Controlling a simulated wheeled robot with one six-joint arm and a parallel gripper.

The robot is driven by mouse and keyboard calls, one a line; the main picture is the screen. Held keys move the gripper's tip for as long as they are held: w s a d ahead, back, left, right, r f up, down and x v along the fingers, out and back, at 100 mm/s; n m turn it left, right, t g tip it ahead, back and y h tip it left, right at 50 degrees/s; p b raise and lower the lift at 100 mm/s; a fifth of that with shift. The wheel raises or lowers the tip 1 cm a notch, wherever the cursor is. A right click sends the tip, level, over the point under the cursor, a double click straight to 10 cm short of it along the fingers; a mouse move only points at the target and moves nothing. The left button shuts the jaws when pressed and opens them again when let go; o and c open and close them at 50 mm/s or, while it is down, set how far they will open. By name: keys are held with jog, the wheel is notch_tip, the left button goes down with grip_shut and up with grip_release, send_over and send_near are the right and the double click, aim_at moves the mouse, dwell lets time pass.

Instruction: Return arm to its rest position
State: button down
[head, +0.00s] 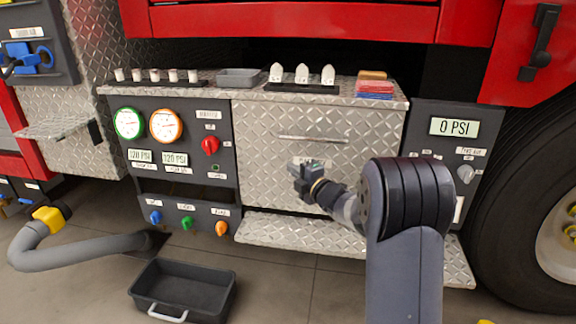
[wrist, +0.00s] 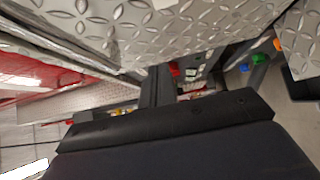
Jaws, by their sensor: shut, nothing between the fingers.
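My gripper (head: 296,168) is shut and empty. In the head view it is raised in front of the diamond-plate drawer front (head: 255,150), a little below the drawer's bar handle (head: 312,139). It points to the left, and my arm comes up from the lower right with its elbow bent. I cannot tell the exact gap between the gripper and the drawer front. In the wrist view the dark gripper body fills the bottom, its fingers (wrist: 160,88) close together, with nothing held. Diamond plate runs close along the top of that view.
A pump panel (head: 180,175) with gauges and knobs stands left of the drawer; a panel reading 0 PSI (head: 453,127) stands right. A step plate (head: 300,236) juts out below. A black bin (head: 185,288) and grey hose (head: 85,250) occupy the floor at left. A tire (head: 515,200) is at right.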

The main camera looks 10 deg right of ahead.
jog(key=p+v, duration=0.1)
jog(key=v, duration=0.4)
jog(key=shift+s+d, duration=0.1)
jog(key=shift+s, duration=0.25)
jog(key=shift+w+f, duration=0.1)
